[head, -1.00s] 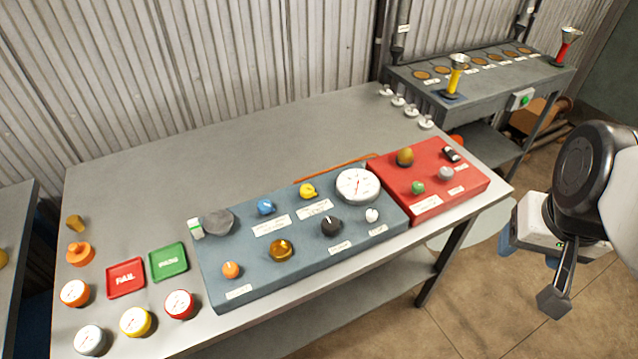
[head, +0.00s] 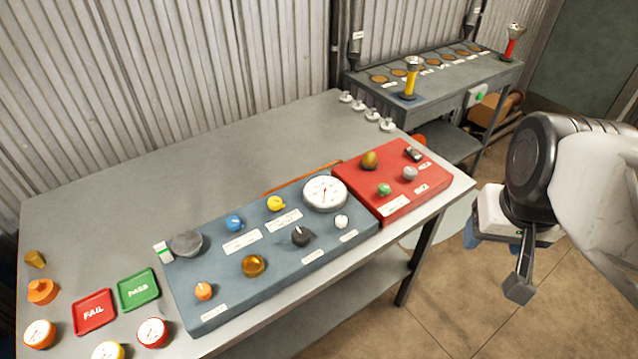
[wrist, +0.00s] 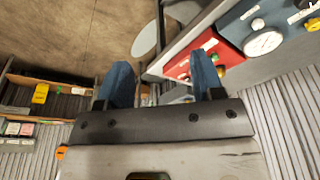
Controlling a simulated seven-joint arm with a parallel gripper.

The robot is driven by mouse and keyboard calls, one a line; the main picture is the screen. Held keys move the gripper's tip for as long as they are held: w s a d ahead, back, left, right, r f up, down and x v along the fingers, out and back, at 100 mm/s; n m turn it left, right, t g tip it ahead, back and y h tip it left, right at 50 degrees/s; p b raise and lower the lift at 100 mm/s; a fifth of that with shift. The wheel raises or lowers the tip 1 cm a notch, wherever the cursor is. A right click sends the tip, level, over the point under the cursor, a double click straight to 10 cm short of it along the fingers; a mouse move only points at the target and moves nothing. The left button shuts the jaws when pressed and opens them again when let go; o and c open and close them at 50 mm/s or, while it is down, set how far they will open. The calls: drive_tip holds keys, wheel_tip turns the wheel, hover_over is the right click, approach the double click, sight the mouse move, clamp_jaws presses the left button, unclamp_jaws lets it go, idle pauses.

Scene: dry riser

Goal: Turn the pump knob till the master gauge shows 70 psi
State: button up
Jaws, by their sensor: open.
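The large white round gauge (head: 325,192), which I take for the master gauge, sits at the back right of the blue-grey panel (head: 215,300). Its reading is too small to tell. The panel bears several knobs: black (head: 302,236), amber (head: 254,265), orange (head: 203,291), blue (head: 234,222), yellow (head: 275,203) and white (head: 341,221). Their labels are too blurred to read, so I cannot tell which is the pump knob. My gripper (wrist: 162,72) is open and empty, its blue fingers apart. In the head view it hangs right of the table, away from the panel.
A red panel (head: 375,200) with small knobs adjoins the blue-grey one. Red FAIL (head: 94,312) and green (head: 138,289) trays and loose gauges lie at the left. A back bench (head: 440,80) holds yellow and red funnel-topped pieces. The table's back is mostly clear.

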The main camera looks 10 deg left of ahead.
drive_tip(key=shift+o, duration=0.9)
drive_tip(key=n+g, duration=0.3)
drive_tip(key=n, duration=2.2)
hover_over(300, 233)
wheel_tip(300, 233, down, 12)
drive_tip(key=shift+f, duration=0.1)
drive_tip(key=shift+f, duration=3.85)
